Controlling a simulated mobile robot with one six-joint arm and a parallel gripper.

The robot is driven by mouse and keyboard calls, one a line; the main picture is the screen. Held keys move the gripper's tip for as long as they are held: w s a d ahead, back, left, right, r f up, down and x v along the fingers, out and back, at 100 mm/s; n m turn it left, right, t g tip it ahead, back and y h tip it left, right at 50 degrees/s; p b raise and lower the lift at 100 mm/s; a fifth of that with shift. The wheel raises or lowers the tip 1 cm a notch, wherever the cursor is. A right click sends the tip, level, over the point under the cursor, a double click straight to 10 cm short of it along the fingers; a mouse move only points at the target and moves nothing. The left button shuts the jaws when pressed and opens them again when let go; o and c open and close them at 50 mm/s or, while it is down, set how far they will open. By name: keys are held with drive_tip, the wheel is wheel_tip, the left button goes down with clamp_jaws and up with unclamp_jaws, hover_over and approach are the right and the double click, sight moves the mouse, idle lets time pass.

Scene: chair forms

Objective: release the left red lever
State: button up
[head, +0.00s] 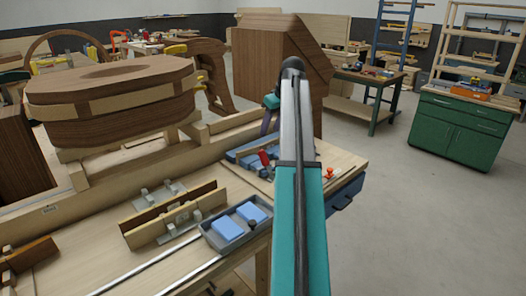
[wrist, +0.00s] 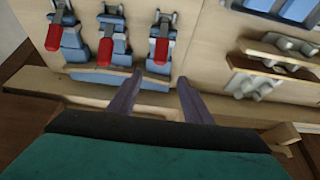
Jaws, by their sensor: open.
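Three red levers on grey-and-blue clamps stand in a row at the top left of the wrist view: a left one (wrist: 54,37), a middle one (wrist: 104,52) and a right one (wrist: 161,51). In the head view one red lever (head: 264,158) shows beside my arm, on the blue clamps (head: 245,148); the others are partly hidden. My gripper (wrist: 159,78) is open and empty. Its two purple fingers straddle the line of the wrist view's right lever, with their tips a little short of it. No contact with a lever shows.
Wooden fixture blocks with metal clamps (head: 172,212) and a grey tray with blue pads (head: 213,240) lie on the bench left of the levers in the head view. A large wooden form (head: 110,95) stands behind. Open floor (head: 400,220) lies to the right.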

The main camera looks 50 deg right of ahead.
sight(262, 150)
drive_tip(key=shift+p+x, duration=1.9)
drive_tip(key=shift+x, duration=4.8)
drive_tip(key=shift+s, duration=0.1)
clamp_jaws()
